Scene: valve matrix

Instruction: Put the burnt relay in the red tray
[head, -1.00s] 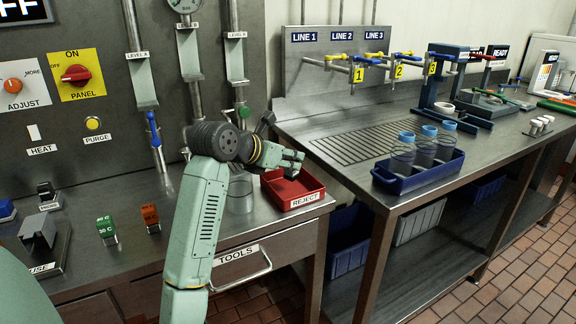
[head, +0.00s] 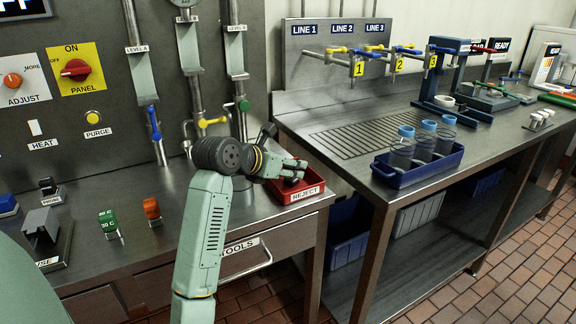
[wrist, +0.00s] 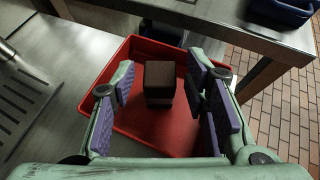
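The burnt relay (wrist: 160,82) is a dark, blackish-brown block in the wrist view. It is between my fingers, over or on the floor of the red tray (wrist: 117,58); I cannot tell for certain whether it rests there. My gripper (wrist: 160,95) is open, with a gap on each side of the relay. In the head view my gripper (head: 295,172) is low over the red tray (head: 307,193), which is labelled REJECT. The relay cannot be clearly made out there.
A green relay (head: 108,222) and an orange relay (head: 152,208) stand on the left counter. A blue crate (head: 415,175) with several blue-topped containers is on the right bench. A gap separates counter and bench.

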